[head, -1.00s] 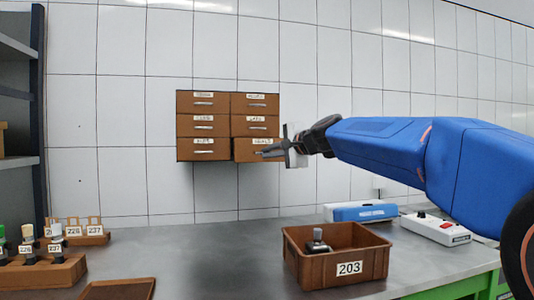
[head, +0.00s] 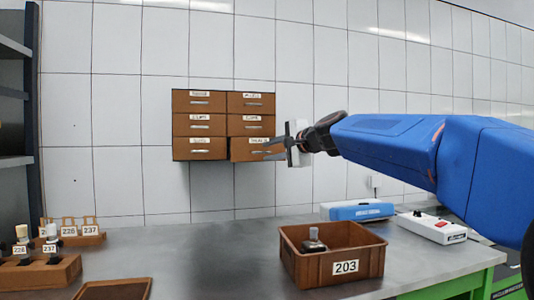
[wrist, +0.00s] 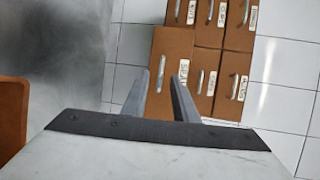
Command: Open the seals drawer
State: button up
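The seals drawer (head: 240,155) is the bottom right drawer of the brown wall cabinet. Its front stands slightly out from its neighbours. In the wrist view the same drawer (wrist: 172,50) shows its SEALS label and metal handle. My gripper (head: 272,149) is in front and to the right of this drawer in the head view, partly covering its right part. In the wrist view my gripper's fingers (wrist: 160,76) are apart, with the handle in the gap between their tips and no clear contact. How deep the fingers reach around the handle cannot be told.
The other cabinet drawers (head: 200,125) are closed. Below stand a brown bin (head: 300,274) labelled 203 holding a small part, a blue box (head: 357,211) and a white switch box (head: 432,228). Wooden holders (head: 40,273) are at left. The middle bench (head: 190,255) is clear.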

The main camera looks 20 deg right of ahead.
jog(key=v, duration=1.5)
jog(key=shift+s, duration=0.1)
jog(key=s+a+f+n+g+h, duration=0.15)
jog(key=s+f, duration=0.25)
jog(key=f, duration=0.4)
jog(key=s+a+f+n+g, duration=0.1)
jog(key=s+f+n+g, duration=0.2)
jog(key=f, duration=0.6)
jog(key=s+a+f+n+g+h, duration=0.1)
jog(key=s+a+f+n, duration=0.1)
jog(key=s+f, duration=0.45)
jog(key=s+d+f+n+g+h, duration=0.1)
jog(key=s+f, duration=0.3)
jog(key=f, duration=0.4)
jog(key=s+d+f+n+g+h, duration=0.1)
jog(key=s+f+n, duration=0.3)
jog(key=f, duration=0.4)
jog(key=s+d+f+n+g+h, duration=0.1)
jog(key=s+d+f+n+g, duration=0.1)
jog(key=s+f, duration=0.4)
notch_tip(320, 180, down, 2)
jog(key=shift+s+f+n, duration=0.15)
jog(key=shift+s+n, duration=0.1)
jog(key=shift+n, duration=0.2)
jog(key=shift+d+h, duration=0.1)
jog(key=shift+h, duration=0.15)
